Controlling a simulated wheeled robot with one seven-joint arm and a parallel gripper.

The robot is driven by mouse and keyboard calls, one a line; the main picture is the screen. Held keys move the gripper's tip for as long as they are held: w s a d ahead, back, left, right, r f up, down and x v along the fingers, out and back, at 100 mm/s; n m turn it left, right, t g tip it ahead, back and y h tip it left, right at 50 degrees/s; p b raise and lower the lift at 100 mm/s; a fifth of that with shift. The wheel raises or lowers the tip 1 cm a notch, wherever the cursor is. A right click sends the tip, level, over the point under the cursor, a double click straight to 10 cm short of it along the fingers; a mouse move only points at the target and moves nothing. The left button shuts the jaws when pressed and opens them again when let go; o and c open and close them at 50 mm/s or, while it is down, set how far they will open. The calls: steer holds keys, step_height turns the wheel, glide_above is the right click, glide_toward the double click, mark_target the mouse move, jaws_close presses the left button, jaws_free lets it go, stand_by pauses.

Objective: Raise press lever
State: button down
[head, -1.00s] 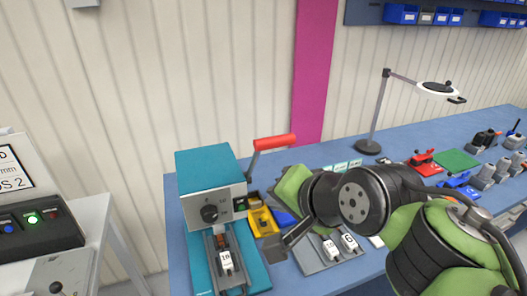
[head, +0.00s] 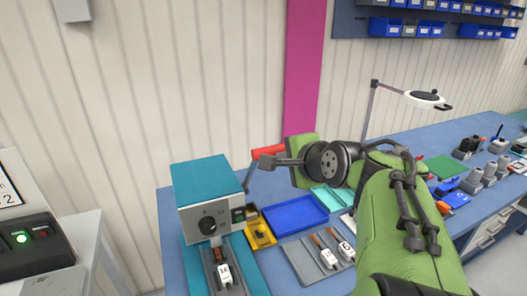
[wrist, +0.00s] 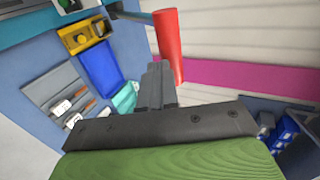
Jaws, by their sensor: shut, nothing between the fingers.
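The press (head: 206,190) is a teal box with a grey front and a black knob, at the left end of the blue bench. Its lever is a grey arm on the press's right side, slanting up to a red handle (head: 266,152). My gripper (head: 264,162) is shut and empty, its fingertips pointing left at the handle and covering part of it. In the wrist view the shut fingers (wrist: 157,86) are close to the red handle (wrist: 168,48), which lies just past and right of the tips. I cannot tell whether they touch.
A yellow bin (head: 260,232), a blue tray (head: 294,215) and a grey plate (head: 306,264) with white-tagged parts lie right of the press. A lamp (head: 424,98) stands farther back. A control box (head: 38,245) is at the left. The wall is behind the bench.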

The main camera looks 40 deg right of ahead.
steer(key=shift+w+d, duration=0.1)
steer(key=shift+w, duration=0.3)
steer(key=shift+r, duration=0.1)
